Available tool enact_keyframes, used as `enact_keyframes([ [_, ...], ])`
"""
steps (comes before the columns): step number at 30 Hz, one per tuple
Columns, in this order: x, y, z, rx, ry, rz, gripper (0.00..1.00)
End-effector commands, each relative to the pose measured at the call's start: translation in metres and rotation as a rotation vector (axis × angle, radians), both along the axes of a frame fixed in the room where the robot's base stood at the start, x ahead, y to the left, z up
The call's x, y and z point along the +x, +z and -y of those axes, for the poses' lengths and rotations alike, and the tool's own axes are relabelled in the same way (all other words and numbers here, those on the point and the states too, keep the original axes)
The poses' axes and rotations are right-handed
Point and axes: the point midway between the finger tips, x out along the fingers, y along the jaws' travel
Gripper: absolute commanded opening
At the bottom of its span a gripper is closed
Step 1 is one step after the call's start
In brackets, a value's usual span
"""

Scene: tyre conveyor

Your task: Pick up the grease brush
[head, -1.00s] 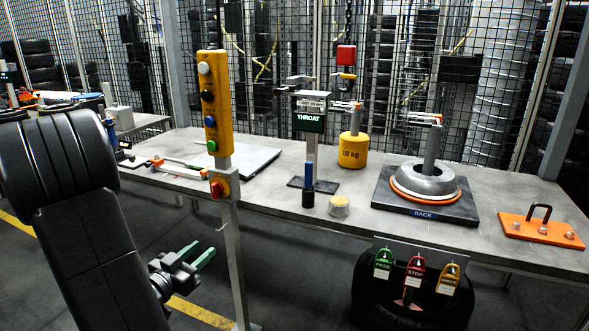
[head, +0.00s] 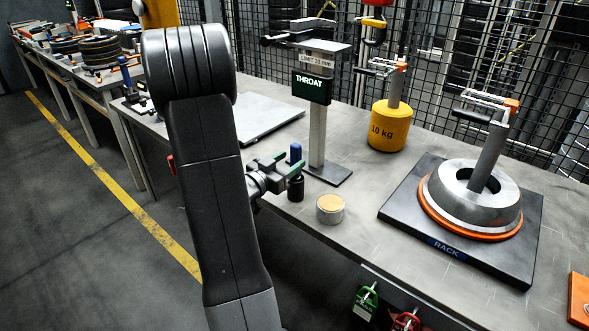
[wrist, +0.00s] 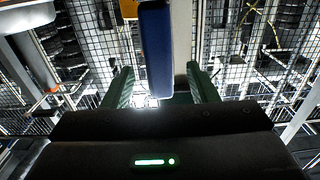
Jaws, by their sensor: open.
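The grease brush, as I take it, has a blue handle (head: 295,153) and stands upright in or on a dark cylindrical base (head: 296,188) near the table's front edge. Whether that base is a cup or part of the brush is unclear. My gripper (head: 292,168) has green fingers, is open and is right at the brush, partly hiding it in the head view. In the wrist view the blue handle (wrist: 156,50) lies between the two spread fingers (wrist: 160,75), with a gap visible on each side.
A small tin (head: 330,209) stands right of the brush. The THROAT stand (head: 318,135) rises just behind it. A yellow 10 kg weight (head: 390,127) and the dark RACK plate (head: 400,212) with a metal cone are farther right. A flat grey plate (head: 262,117) lies behind my arm.

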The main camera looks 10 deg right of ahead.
Motion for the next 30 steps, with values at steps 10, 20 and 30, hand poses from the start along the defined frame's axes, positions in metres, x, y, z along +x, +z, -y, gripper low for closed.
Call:
enact_keyframes([
  [10, 0.028, -0.005, 0.035, 0.000, -0.002, 0.000, 0.53],
  [20, 0.029, -0.005, 0.037, 0.000, -0.001, 0.000, 0.39],
  [30, 0.029, -0.005, 0.036, -0.001, -0.001, 0.001, 0.04],
])
